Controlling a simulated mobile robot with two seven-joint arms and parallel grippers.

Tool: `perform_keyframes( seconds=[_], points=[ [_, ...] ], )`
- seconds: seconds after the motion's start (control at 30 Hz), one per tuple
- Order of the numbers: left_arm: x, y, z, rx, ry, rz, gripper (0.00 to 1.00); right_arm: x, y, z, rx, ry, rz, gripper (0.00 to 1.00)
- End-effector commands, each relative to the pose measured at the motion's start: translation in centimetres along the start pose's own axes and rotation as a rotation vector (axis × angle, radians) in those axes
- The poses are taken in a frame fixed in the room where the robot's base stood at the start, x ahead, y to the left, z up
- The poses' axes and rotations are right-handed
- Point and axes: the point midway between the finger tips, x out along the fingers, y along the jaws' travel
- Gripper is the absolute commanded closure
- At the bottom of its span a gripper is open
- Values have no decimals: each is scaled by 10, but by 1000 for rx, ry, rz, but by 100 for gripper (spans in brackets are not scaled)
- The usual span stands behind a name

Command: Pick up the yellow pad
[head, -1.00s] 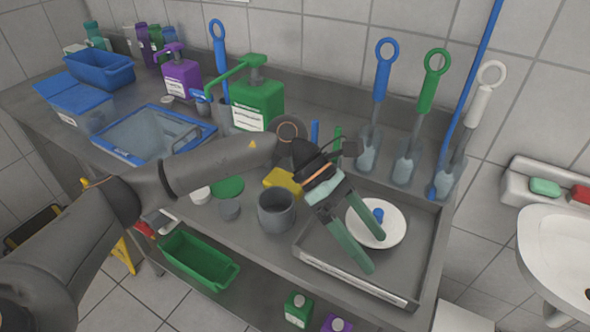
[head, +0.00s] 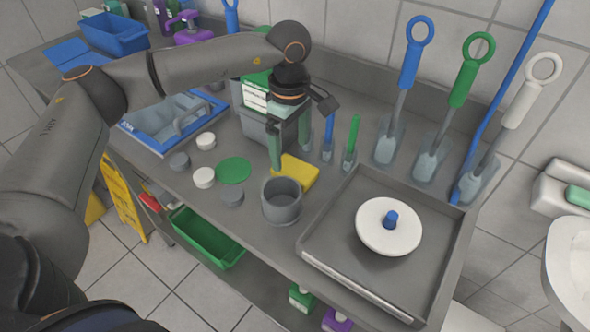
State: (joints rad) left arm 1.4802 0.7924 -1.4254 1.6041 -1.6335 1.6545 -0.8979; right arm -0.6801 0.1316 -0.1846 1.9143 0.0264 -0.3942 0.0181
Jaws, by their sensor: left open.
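The yellow pad (head: 299,172) lies flat on the grey counter, just behind the grey cup (head: 281,201). My left gripper (head: 289,154) points down over the pad's left back edge. Its two green fingers are apart, with nothing seen between them. One finger hides a little of the pad's left end. I cannot tell whether the fingertips touch the pad or the counter. My right gripper is not in view.
A grey tray (head: 327,221) with a white disc (head: 388,232) stands to the right. A green disc (head: 233,170) and several small round caps lie left of the cup.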

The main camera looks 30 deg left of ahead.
Motion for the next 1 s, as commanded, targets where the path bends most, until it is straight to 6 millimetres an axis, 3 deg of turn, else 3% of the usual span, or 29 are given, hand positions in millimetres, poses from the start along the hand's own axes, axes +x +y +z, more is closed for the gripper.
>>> perform_keyframes(
  seconds=[0.17, 0.43, 0.73, 1.0],
  points=[
    [13, 1, -1, 0, -1, -3, 0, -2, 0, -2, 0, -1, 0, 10],
    [51, 4, -5, 0, -1, -3, 0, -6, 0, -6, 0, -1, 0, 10],
    [57, 5, -5, 0, -2, 0, 0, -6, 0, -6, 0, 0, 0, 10],
    [57, 5, -5, 0, -2, 0, 29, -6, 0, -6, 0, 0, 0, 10]
  ],
)
